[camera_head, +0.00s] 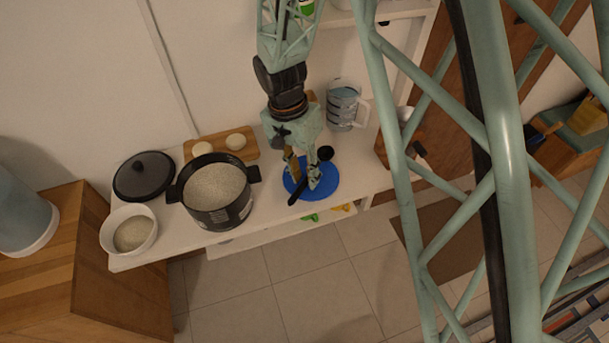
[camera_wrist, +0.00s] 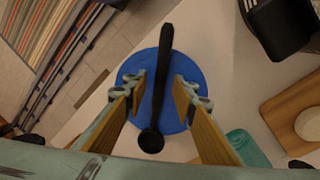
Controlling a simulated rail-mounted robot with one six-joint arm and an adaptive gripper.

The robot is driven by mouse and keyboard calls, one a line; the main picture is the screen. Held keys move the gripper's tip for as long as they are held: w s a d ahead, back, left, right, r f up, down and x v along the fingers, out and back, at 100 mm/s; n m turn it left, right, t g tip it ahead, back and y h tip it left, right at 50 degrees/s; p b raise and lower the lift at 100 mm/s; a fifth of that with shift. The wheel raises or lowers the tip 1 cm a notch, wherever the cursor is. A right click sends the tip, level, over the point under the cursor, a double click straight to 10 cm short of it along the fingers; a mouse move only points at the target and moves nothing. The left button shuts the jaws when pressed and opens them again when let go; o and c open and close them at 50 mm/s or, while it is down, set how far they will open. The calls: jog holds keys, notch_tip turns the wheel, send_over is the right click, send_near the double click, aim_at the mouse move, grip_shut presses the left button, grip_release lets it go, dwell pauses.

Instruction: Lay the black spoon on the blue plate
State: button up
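The blue plate (camera_head: 327,187) lies on the white counter near its front edge. It also shows in the wrist view (camera_wrist: 203,72). The black spoon (camera_head: 298,191) lies across the plate, its round bowl towards the wall and its handle end past the plate's front rim. In the wrist view the spoon (camera_wrist: 164,62) runs between my two fingers, with a visible gap on each side. My gripper (camera_head: 306,179) is open, pointing down low over the plate with its fingers astride the spoon (camera_wrist: 159,88). I cannot tell whether the spoon touches the plate everywhere.
A black pot of rice (camera_head: 221,211) stands left of the plate. Beyond it are a white bowl (camera_head: 117,224), a black lid (camera_head: 144,175) and a wooden board (camera_head: 247,149) with buns. A clear jug (camera_head: 342,103) stands behind the plate. The counter's front edge is close.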

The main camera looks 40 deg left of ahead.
jog(key=shift+r, duration=0.25)
notch_tip(320, 180, up, 12)
jog(key=a+p, duration=0.1)
jog(key=a, duration=0.1)
jog(key=shift+s+f, duration=0.15)
dwell(0.4)
dwell(0.8)
